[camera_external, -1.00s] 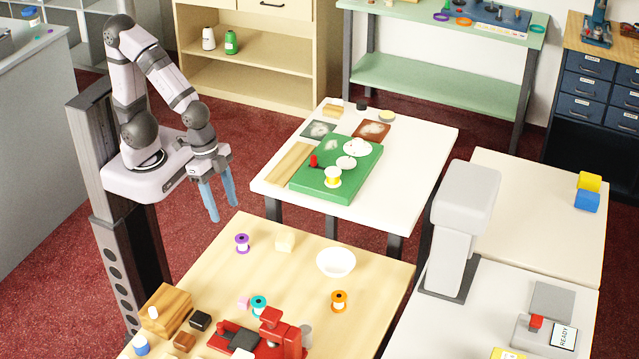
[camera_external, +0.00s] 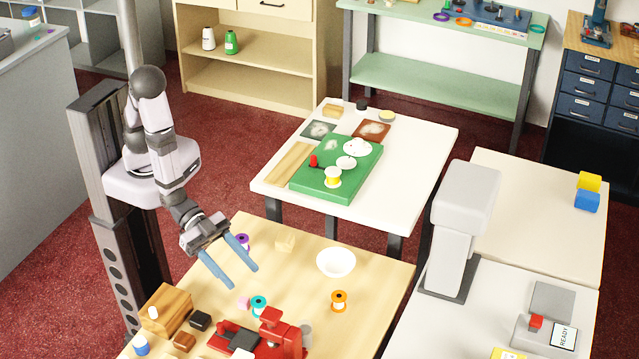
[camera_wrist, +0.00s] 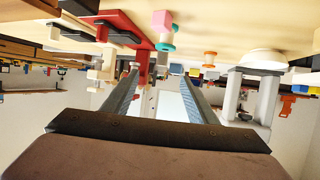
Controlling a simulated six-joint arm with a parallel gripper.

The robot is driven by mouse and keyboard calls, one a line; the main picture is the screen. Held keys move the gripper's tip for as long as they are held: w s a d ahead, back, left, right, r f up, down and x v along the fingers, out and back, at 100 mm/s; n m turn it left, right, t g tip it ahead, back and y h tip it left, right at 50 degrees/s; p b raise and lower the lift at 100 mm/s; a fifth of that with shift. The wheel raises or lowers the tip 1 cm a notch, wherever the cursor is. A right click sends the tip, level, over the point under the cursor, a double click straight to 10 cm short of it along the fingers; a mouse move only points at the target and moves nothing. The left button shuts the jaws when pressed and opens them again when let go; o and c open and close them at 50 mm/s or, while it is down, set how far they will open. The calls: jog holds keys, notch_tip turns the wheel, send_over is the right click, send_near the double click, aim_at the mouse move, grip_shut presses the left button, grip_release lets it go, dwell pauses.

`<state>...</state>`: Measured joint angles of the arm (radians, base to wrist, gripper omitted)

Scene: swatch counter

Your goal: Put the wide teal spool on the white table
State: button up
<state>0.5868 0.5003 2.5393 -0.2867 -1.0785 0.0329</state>
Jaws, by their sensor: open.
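The teal spool (camera_external: 259,306) stands on the wooden table (camera_external: 375,290), behind the red device and beside a small pink block. In the wrist view the teal spool (camera_wrist: 165,47) shows just beyond my fingers. The white table (camera_external: 425,150) stands behind the wooden one, with a green board on it. My gripper (camera_external: 243,275) is open and empty, above the left part of the wooden table, up and to the left of the teal spool. In the wrist view its two fingers (camera_wrist: 160,80) are spread apart. My gripper partly hides a purple spool (camera_external: 243,241).
Near the teal spool are a pink block (camera_external: 243,302), a red device (camera_external: 270,335) and an orange spool (camera_external: 339,300). The white table's right side is clear.

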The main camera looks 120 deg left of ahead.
send_near(259, 302)
jog(key=shift+w+d+f, duration=0.3)
jog(key=shift+w+f, duration=0.2)
jog(key=shift+w+d+f, duration=0.3)
jog(key=shift+w+f, duration=0.2)
jog(key=shift+w, duration=0.05)
jog(key=shift+a+p+x, duration=0.15)
jog(key=shift+p+x, duration=0.45)
jog(key=shift+x, duration=1.2)
jog(key=shift+a+p+x, duration=0.1)
jog(key=shift+p+x, duration=0.5)
jog(key=shift+x, duration=1.25)
jog(key=shift+w, duration=0.1)
jog(key=c, duration=1.2)
jog(key=shift+r, duration=0.2)
jog(key=shift+r+b, duration=0.55)
jog(key=shift+r, duration=4.3)
